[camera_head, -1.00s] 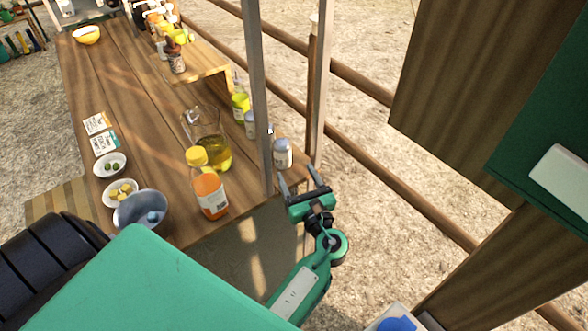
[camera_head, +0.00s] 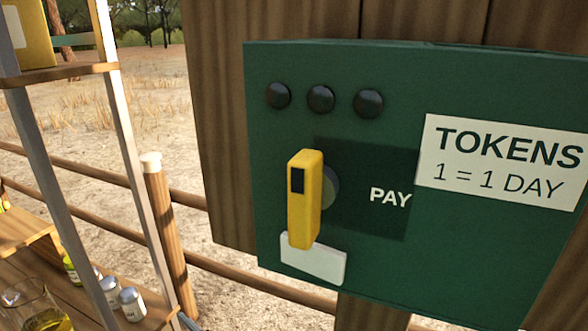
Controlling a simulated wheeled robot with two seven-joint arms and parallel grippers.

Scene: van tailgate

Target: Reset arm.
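Neither of my grippers can be made out in the head view. A small grey-blue sliver shows at the bottom edge, right of the bottles, too little to identify. The task names no object. A green token box (camera_head: 400,265) fills the right of the view, fixed to a wooden board (camera_head: 222,130). It has three round black buttons (camera_head: 321,99) in a row, a yellow upright piece (camera_head: 305,200) with a dark slot, and a white plate (camera_head: 313,263) below that. Its label (camera_head: 500,165) reads "TOKENS 1 = 1 DAY"; a dark panel reads "PAY".
Metal uprights (camera_head: 138,170) carry a shelf (camera_head: 60,74) with a yellow box (camera_head: 28,38). A rail fence (camera_head: 85,225) and open dry ground lie behind.

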